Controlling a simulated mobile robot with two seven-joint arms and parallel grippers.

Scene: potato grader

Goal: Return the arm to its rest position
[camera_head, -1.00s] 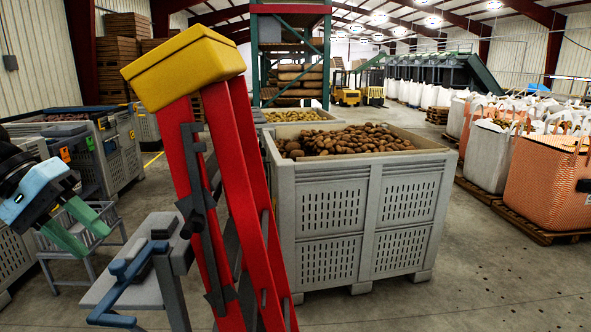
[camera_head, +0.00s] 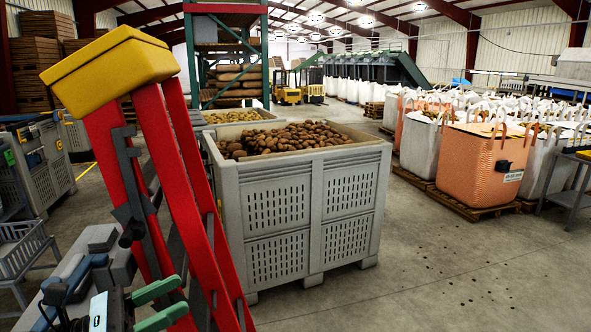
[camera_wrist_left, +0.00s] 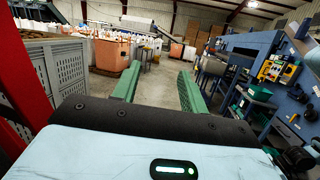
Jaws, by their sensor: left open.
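My left gripper (camera_head: 162,304) is at the lower left of the head view, in front of the foot of the red ladder. Its two green fingers are apart with nothing between them. In the left wrist view the same open fingers (camera_wrist_left: 158,88) point out over bare concrete floor. Most of the left arm is below the picture edge in the head view. My right gripper does not show in either view.
A red stepladder (camera_head: 165,170) with a yellow top stands close by on the left. Behind it is a grey crate (camera_head: 315,205) of potatoes. Orange and white bulk bags (camera_head: 480,165) stand on pallets at right. Blue machinery (camera_wrist_left: 262,60) is on the right in the wrist view.

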